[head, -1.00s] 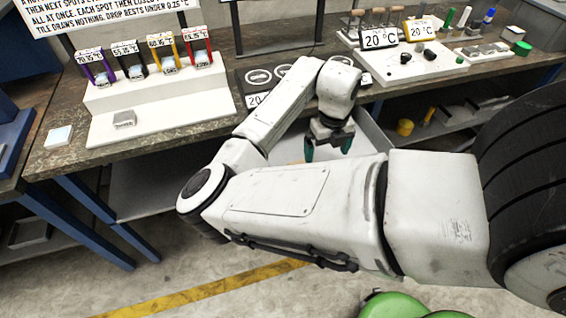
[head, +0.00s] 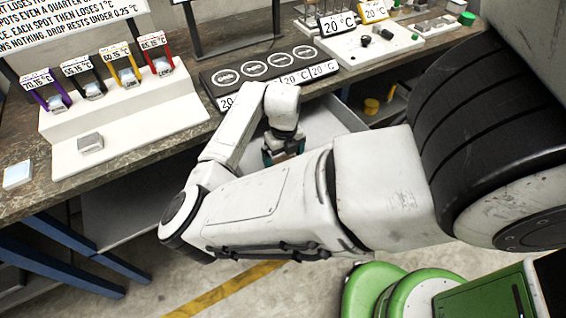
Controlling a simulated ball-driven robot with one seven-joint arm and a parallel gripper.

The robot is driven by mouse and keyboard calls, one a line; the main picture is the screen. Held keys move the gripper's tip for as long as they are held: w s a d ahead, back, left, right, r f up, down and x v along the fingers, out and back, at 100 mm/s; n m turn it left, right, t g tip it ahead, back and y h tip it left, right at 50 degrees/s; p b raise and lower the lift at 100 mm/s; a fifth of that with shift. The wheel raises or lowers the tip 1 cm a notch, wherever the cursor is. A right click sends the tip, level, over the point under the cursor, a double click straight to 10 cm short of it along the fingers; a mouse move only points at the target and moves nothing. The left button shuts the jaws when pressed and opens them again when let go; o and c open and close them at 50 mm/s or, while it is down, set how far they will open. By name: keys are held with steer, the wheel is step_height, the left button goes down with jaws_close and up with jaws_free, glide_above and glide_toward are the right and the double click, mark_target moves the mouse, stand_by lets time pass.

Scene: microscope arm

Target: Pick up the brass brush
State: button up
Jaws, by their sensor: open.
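My gripper (head: 284,150) has green fingertips. It hangs at the open grey drawer (head: 335,122) under the bench's front edge, partly hidden behind my own white arm. Its fingers are apart. A small brown patch (head: 287,156) shows between and below them. I cannot tell whether it is the brass brush or whether the fingers touch it. No brush can be made out clearly elsewhere, and much of the drawer's inside is hidden by my arm.
The bench (head: 130,158) carries a white stepped stand (head: 130,118) with coloured tagged holders, a dark plate with round spots (head: 268,68) and a white board (head: 370,46). A yellow object (head: 371,106) sits on the lower shelf. My forearm passes close to the bench's front edge.

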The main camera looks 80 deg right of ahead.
mark_target(283, 159)
steer(key=shift+f, duration=1.65)
steer(key=c, duration=0.8)
steer(key=shift+r, duration=0.1)
steer(key=shift+w+r, duration=0.1)
steer(key=shift+r, duration=0.35)
steer(key=s+r, duration=0.4)
steer(key=s+r+b, duration=0.1)
steer(key=s+r, duration=0.3)
steer(key=s, duration=0.1)
steer(key=s+r+b, duration=0.1)
steer(key=s+r, duration=0.3)
steer(key=s, duration=0.1)
steer(key=shift+s+d, duration=0.1)
